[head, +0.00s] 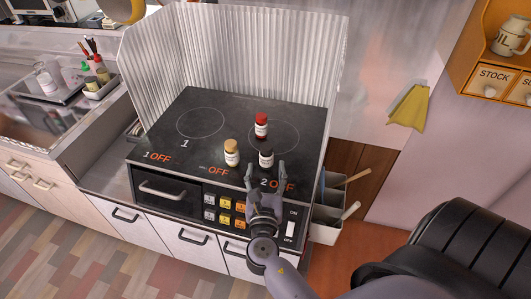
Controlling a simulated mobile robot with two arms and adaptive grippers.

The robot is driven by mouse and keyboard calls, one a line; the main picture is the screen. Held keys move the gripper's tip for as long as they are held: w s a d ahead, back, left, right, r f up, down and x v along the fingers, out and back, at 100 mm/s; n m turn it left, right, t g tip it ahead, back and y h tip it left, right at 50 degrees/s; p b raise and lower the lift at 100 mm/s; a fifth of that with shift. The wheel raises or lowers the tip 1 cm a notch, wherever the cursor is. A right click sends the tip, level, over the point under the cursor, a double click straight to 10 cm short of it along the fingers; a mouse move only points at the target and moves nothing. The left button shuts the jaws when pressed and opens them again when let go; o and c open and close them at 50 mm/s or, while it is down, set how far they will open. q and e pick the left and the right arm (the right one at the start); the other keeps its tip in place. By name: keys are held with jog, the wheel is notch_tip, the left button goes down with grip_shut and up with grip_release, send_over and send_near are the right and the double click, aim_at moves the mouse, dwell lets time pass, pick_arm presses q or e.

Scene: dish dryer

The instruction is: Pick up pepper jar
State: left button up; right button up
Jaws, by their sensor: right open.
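Three small jars stand upright on the black cooktop (180,123). One has a dark cap and a white label (266,157), one a red cap (261,125), and one a tan cap (231,152). The labels are too small to read; the dark jar looks like the pepper jar. My right gripper (265,171) is open at the cooktop's front edge. Its two fingers point toward the dark jar, one on each side of its lower front. I cannot tell whether they touch it. My left gripper is not in view.
The tan-capped jar is close to the left of the dark jar, and the red-capped jar is just behind it. A corrugated metal splash guard (235,50) encloses the back and sides. Grey bins with handles (330,220) hang at the right. The cooktop's left half is clear.

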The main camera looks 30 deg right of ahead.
aim_at(266, 156)
jog(key=p+x, duration=0.1)
jog(key=x, duration=0.6)
jog(key=shift+w+d+f, duration=0.1)
jog(key=shift+w+f, duration=0.05)
jog(key=shift+w, duration=0.1)
jog(key=c, duration=1.3)
